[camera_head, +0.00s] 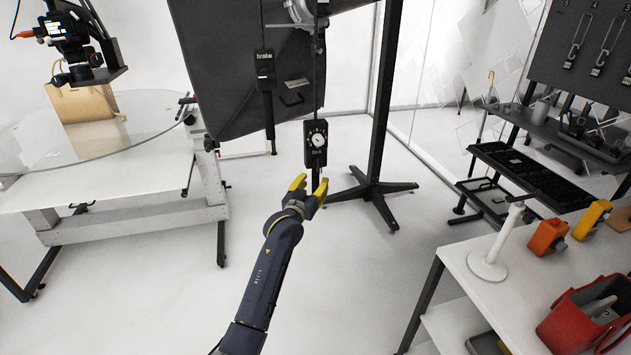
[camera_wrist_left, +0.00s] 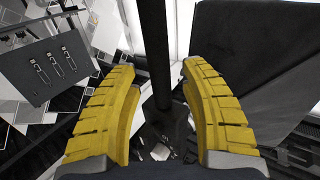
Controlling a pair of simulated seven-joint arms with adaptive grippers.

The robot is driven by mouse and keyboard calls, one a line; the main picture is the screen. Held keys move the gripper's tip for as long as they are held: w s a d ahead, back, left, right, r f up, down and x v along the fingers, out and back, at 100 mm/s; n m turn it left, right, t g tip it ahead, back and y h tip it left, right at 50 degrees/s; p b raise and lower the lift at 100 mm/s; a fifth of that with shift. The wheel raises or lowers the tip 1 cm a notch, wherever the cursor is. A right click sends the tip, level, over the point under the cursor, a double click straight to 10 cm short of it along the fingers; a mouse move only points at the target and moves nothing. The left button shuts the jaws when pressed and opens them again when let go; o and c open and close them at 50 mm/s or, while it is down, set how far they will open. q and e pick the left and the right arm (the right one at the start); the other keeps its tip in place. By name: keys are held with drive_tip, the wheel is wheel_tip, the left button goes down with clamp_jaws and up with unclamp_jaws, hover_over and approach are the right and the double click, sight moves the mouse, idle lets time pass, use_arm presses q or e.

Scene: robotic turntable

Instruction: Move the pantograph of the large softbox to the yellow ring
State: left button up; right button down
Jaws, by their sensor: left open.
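The large softbox (camera_head: 225,75) is a dark grey panel at the upper middle of the head view. A thin black rod hangs in front of it, with a box with a round white dial (camera_head: 316,143) near its lower end. I cannot tell for sure which parts form the pantograph. My left gripper (camera_head: 309,185), with yellow fingers, is open just below the dial box, around or near the rod's lower end. In the left wrist view a dark upright bar (camera_wrist_left: 154,50) shows between the parted fingers (camera_wrist_left: 160,115). I cannot make out a yellow ring. My right gripper is out of view.
A black stand (camera_head: 376,185) with spread feet is behind the gripper. A glass-topped round table (camera_head: 140,125) is at left. A white bench (camera_head: 470,265) at right holds a red bin (camera_head: 570,330) and an orange block (camera_head: 547,237). The floor between is mostly clear.

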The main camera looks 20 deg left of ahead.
use_arm(q)
drive_tip(key=shift+w+d, duration=0.1)
drive_tip(key=shift+w, duration=0.95)
clamp_jaws()
